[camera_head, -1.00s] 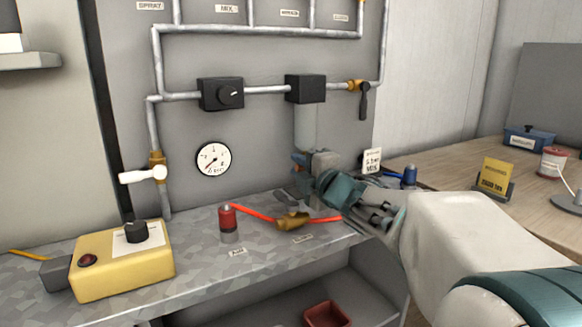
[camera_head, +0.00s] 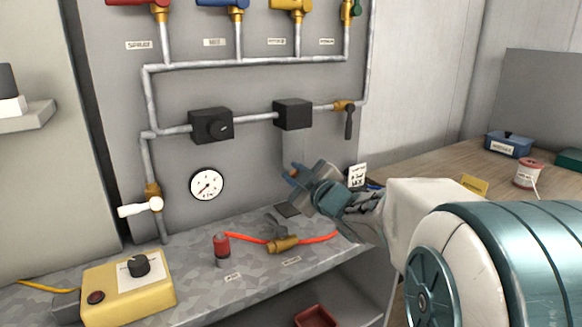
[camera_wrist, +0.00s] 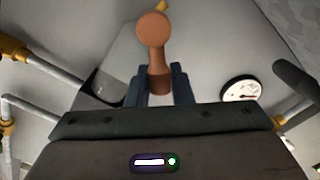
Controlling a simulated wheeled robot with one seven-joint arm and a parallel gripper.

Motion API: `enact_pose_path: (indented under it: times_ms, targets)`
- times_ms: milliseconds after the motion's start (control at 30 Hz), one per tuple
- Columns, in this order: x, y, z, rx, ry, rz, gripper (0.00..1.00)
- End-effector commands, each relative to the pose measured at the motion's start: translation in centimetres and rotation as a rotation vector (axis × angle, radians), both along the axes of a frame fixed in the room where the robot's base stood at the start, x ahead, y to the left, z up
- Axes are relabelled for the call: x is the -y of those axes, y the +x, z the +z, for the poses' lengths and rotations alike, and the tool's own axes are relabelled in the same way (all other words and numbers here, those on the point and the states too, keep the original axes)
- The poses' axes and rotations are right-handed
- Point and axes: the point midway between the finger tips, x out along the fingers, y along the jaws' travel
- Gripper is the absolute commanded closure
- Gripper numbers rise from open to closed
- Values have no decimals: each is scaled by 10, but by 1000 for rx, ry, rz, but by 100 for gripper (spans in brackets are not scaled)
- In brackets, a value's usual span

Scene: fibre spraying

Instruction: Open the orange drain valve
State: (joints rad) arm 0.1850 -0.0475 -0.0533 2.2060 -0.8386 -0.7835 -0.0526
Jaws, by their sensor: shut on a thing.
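My gripper (camera_head: 293,173) is in front of the wall panel, below the right black box (camera_head: 293,114) on the pipe. In the wrist view its blue fingers (camera_wrist: 161,82) stand either side of a round-ended orange-brown handle (camera_wrist: 153,30), which looks like the orange drain valve's. The fingers are shut on its lower part, and its rounded end sticks out beyond them. In the head view only a small orange bit shows at the fingertips. The valve's body is hidden, so I cannot tell its position.
A gauge (camera_head: 207,185), a white-handled valve (camera_head: 141,206) and a black-handled valve (camera_head: 348,118) are on the panel. Below, the bench (camera_head: 205,285) carries a yellow control box (camera_head: 127,292), a red-topped cylinder (camera_head: 221,249) and a brass valve (camera_head: 283,244) on a red hose.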

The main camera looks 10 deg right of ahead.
Motion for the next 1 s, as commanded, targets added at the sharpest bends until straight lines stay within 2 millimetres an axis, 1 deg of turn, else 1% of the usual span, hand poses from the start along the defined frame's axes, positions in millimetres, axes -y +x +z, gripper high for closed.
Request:
enact_pose_path:
  times_ms: [33,200,600,800,1000]
  targets:
    - [3,1,5,-20,44,-2,100]
    - [9,3,8,-70,198,-2,100]
    - [24,7,11,-175,515,-4,100]
    - [29,9,10,-208,619,-4,100]
    - [32,10,9,-228,677,-4,100]
